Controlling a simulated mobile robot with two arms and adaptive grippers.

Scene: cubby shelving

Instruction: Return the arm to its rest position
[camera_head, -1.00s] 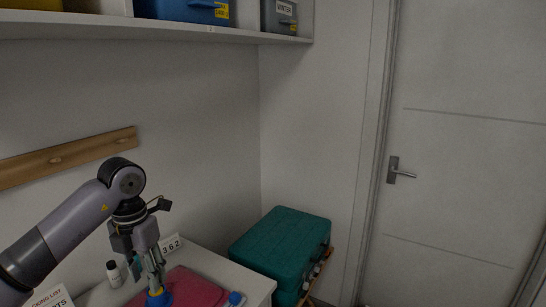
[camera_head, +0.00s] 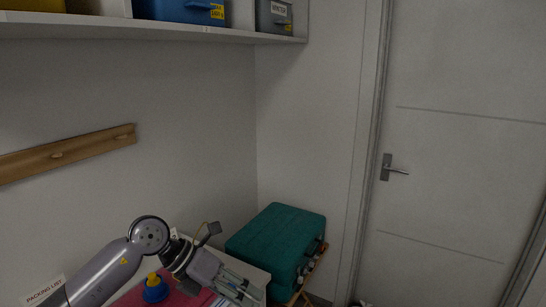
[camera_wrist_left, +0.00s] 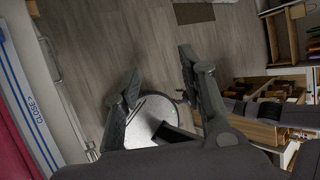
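My left arm (camera_head: 110,270) comes in from the lower left in the head view. Its gripper (camera_head: 245,287) points down and to the right, over the front of the white tabletop near the teal case. In the left wrist view the two dark fingers of my left gripper (camera_wrist_left: 158,80) are spread apart with nothing between them. Floor shows beyond them. My right gripper is not in view.
A blue and yellow object (camera_head: 155,289) stands on a red cloth (camera_head: 178,299) on the tabletop. A teal case (camera_head: 277,243) is beside the table. A shelf (camera_head: 150,30) with bins is above. Wooden compartments (camera_wrist_left: 265,108) show at right in the wrist view.

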